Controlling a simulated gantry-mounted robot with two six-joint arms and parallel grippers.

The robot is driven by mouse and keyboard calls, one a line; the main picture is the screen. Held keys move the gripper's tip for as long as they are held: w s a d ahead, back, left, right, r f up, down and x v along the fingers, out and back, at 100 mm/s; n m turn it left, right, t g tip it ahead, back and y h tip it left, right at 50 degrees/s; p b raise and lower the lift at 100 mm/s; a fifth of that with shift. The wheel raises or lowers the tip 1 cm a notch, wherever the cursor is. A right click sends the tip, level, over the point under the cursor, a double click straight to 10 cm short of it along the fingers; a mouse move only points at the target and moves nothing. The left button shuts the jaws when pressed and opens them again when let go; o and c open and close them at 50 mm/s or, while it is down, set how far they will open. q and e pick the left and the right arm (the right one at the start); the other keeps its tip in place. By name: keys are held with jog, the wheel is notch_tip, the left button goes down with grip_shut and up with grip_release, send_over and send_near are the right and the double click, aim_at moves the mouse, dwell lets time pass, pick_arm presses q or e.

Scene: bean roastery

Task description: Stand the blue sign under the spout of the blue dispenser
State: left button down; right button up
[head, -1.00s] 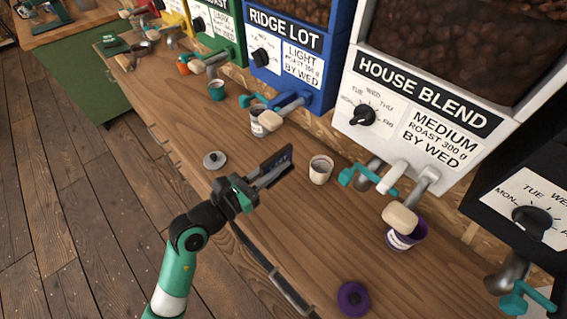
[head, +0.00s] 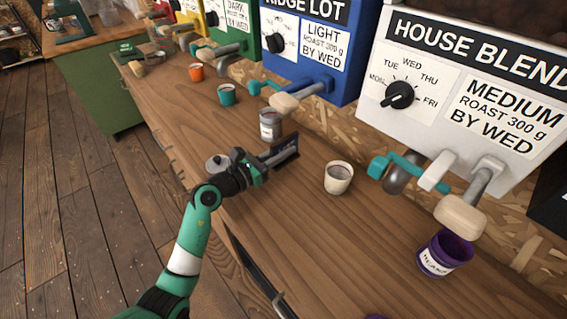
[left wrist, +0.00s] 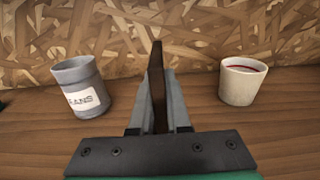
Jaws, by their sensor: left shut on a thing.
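The blue dispenser (head: 318,83) is on the back wall in the head view, with a grey pipe and a cream spout block (head: 284,104). A grey cup (head: 270,127) stands below that spout; it also shows in the left wrist view (left wrist: 80,88). In the left wrist view the sign (left wrist: 157,80) is upright and edge-on between the fingers. Whether it touches the counter is unclear. My right gripper is not in view.
A cream cup (head: 338,178) stands right of the sign. A purple cup (head: 446,252) stands under the white House Blend dispenser (head: 455,110). A grey lid (head: 217,164) lies left of my gripper.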

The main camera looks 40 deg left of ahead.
pick_arm(q)
notch_tip(320, 180, down, 4)
jog(key=b, duration=0.2)
jog(key=shift+w+a+r+b, duration=0.1)
jog(key=shift+r+b, duration=0.05)
jog(key=shift+b, duration=0.25)
jog(key=shift+r, duration=0.15)
jog(key=c, duration=0.9)
grip_release()
jog(key=shift+r+p, duration=0.1)
jog(key=shift+p, duration=0.2)
jog(key=s+p, duration=0.1)
jog(key=s, duration=0.2)
jog(key=s+p, duration=0.1)
jog(key=s, duration=0.3)
jog(key=s+a+p, duration=0.1)
jog(key=s+p, duration=0.1)
jog(key=s, duration=0.2)
jog(key=shift+s+a, duration=0.1)
jog(key=shift+s, duration=0.4)
